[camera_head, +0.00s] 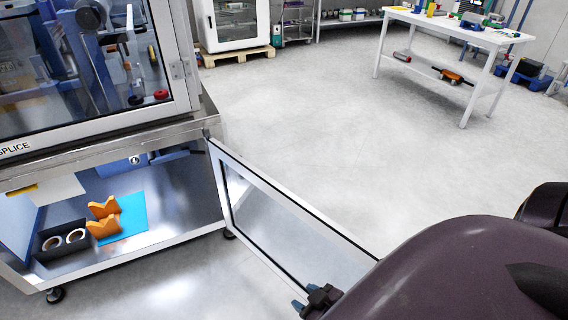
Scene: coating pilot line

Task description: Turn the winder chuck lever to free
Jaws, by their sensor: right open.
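The machine (110,125), with "SPLICE" lettered on its frame, stands at the left. Behind its clear upper window are blue parts, rollers, a red knob (160,94) and a dark knob (136,100). I cannot pick out the winder chuck lever with certainty. My right gripper (308,303) is low in the view, small and partly hidden by my own arm. It is open, with blue fingertips, near the free end of the open lower door (290,212). I cannot tell whether it touches the door. My left gripper is not in view.
The open lower bay holds orange V-shaped blocks (104,208) on a blue mat (133,212) and a dark box (47,244) with two rolls. A white table (395,15) stands at the back right, a white cabinet (235,25) at the back. The floor between is clear.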

